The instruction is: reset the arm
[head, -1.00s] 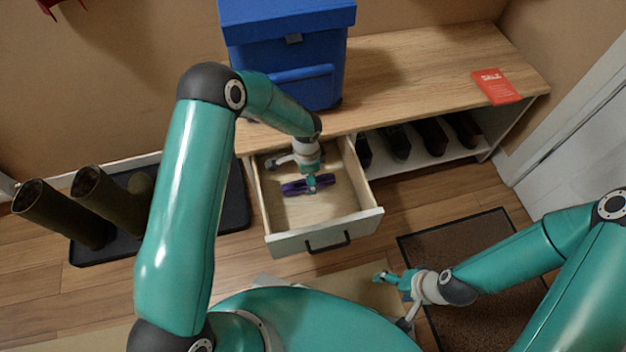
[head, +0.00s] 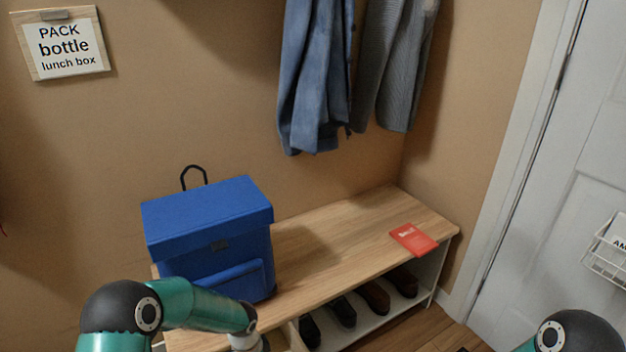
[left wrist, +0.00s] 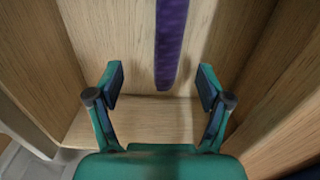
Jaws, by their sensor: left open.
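In the left wrist view my left gripper (left wrist: 161,75) is open, with a gap on each side of a purple strip-like item (left wrist: 171,40) that runs up from between its fingertips. The item shows only in part, and I cannot tell how far beyond the fingers it lies. Pale wooden drawer walls (left wrist: 254,45) and a wooden floor (left wrist: 140,118) surround them. In the head view my left arm (head: 195,305) reaches down beside the bench, and its gripper is below the frame. Only a joint of my right arm (head: 578,335) shows at the bottom right; its gripper is out of view.
A blue box-shaped bag (head: 208,235) and a red card (head: 413,239) are on the wooden bench (head: 340,240). Shoes (head: 375,297) stand on the shelf below. Clothes (head: 318,75) hang above. A sign (head: 66,45) is on the wall, and a white door (head: 560,200) is at right.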

